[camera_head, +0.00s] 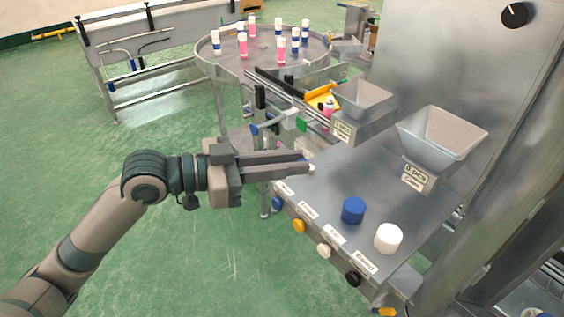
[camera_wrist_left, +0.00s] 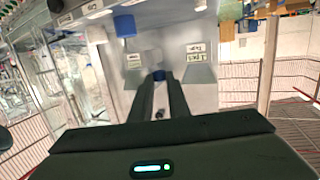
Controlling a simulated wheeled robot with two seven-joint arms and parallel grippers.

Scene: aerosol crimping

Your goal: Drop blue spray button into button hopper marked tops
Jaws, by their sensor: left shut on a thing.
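My left gripper (camera_head: 308,168) reaches in from the left, just above the left edge of the metal worktop. In the left wrist view its fingers (camera_wrist_left: 160,82) are closed on a small blue spray button (camera_wrist_left: 158,74). In the head view the fingers hide most of the button. The smaller hopper (camera_head: 366,96) stands up and to the right of the gripper. Its label (camera_head: 343,130) seems to read tops, though the print is small. The gripper is apart from this hopper. My right gripper is not in view.
A second, larger hopper (camera_head: 442,135) stands to the right. A blue cap (camera_head: 353,210) and a white cap (camera_head: 388,238) stand on the worktop (camera_head: 375,175). Knobs line its front edge. A round table (camera_head: 262,62) with several pink and blue bottles is behind.

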